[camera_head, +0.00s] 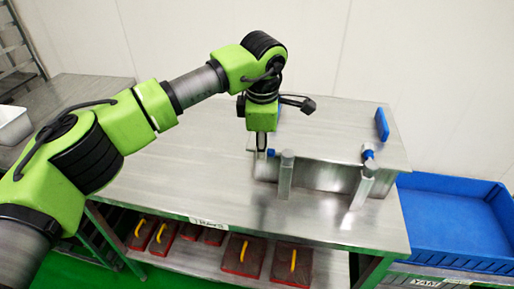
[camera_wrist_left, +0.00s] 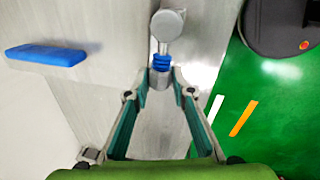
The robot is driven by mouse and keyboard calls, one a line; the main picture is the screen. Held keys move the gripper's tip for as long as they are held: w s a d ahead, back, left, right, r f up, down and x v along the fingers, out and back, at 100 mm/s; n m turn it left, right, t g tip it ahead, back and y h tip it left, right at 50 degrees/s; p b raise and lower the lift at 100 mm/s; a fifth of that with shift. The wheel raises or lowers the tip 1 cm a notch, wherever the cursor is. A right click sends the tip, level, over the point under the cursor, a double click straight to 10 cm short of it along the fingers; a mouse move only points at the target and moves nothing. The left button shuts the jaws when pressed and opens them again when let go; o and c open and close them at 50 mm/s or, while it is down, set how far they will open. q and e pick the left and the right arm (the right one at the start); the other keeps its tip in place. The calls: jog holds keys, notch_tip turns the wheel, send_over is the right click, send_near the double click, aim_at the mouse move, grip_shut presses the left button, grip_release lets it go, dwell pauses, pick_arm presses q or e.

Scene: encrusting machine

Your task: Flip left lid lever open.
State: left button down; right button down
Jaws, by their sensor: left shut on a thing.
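The left lid lever (camera_head: 286,177) is a grey metal post with a rounded end, at the left front of the steel machine (camera_head: 330,137). In the left wrist view its round end (camera_wrist_left: 167,24) and a blue collar (camera_wrist_left: 162,62) show just beyond the fingertips. My left gripper (camera_head: 262,151) points down at the lever, and its fingers (camera_wrist_left: 161,84) are shut on the metal part by the collar. The exact contact is partly hidden in the head view. A second, similar lever (camera_head: 362,187) stands at the right front. My right gripper is not in view.
A blue handle (camera_head: 382,125) stands on the machine's right side. A blue crate (camera_head: 450,215) is right of the steel table (camera_head: 190,190). Red trays with yellow handles (camera_head: 242,255) lie on the lower shelf. The tabletop left of the machine is clear.

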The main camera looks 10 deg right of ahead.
pick_arm(q)
jog(key=shift+s+n, duration=0.15)
jog(key=shift+n, duration=0.15)
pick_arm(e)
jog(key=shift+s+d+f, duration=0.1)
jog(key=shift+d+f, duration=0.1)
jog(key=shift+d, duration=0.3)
pick_arm(q)
jog(key=c, duration=1.8)
grip_release()
jog(key=shift+o, duration=0.2)
jog(key=shift+r, duration=0.25)
notch_tip(320, 180, up, 11)
jog(key=s, duration=0.2)
jog(key=shift+s+a+r, duration=0.2)
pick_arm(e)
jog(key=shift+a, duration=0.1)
pick_arm(q)
jog(key=shift+f, duration=0.1)
